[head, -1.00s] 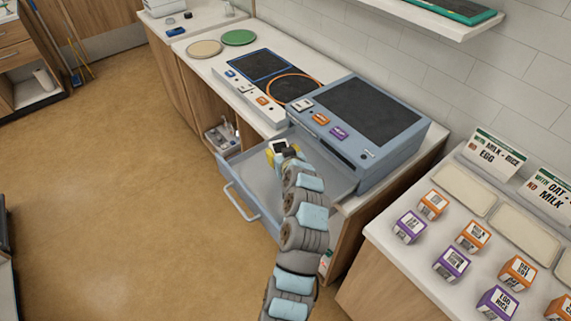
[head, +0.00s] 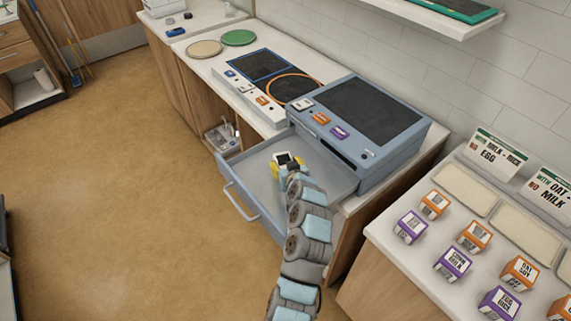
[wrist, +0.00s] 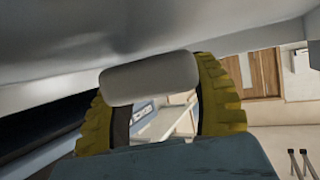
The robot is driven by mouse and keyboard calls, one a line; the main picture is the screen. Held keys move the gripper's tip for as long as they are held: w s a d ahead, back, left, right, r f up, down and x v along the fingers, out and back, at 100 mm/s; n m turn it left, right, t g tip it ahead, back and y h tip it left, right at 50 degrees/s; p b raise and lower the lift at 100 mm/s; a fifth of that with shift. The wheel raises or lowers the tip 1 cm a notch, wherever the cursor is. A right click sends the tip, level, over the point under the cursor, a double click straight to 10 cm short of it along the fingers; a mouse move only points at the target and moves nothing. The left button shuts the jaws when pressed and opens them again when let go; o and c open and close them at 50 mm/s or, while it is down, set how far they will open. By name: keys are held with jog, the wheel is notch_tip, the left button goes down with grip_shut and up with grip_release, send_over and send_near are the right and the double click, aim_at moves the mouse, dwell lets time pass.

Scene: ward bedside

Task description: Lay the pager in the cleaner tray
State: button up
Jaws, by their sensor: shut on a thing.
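The cleaner is a blue-grey box with a dark top panel (head: 370,110). Its tray (head: 250,172) is a wide grey drawer, pulled out towards the floor side, with a handle on its front. My gripper (head: 288,163), with yellow fingers, is over the inside of the tray, near its middle. It is shut on the pager (head: 283,158), a small pale thing with a dark face. In the wrist view the pager (wrist: 150,77) shows as a pale rounded end between the two yellow fingers. I cannot tell whether the pager touches the tray floor.
A white panel with a dark pad and an orange ring (head: 293,88) lies left of the cleaner. An open cubby (head: 222,137) with small items is beside the tray. A counter at right holds several labelled boxes (head: 453,264). The tray floor around my gripper looks clear.

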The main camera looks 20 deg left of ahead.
jog(key=shift+f, duration=0.25)
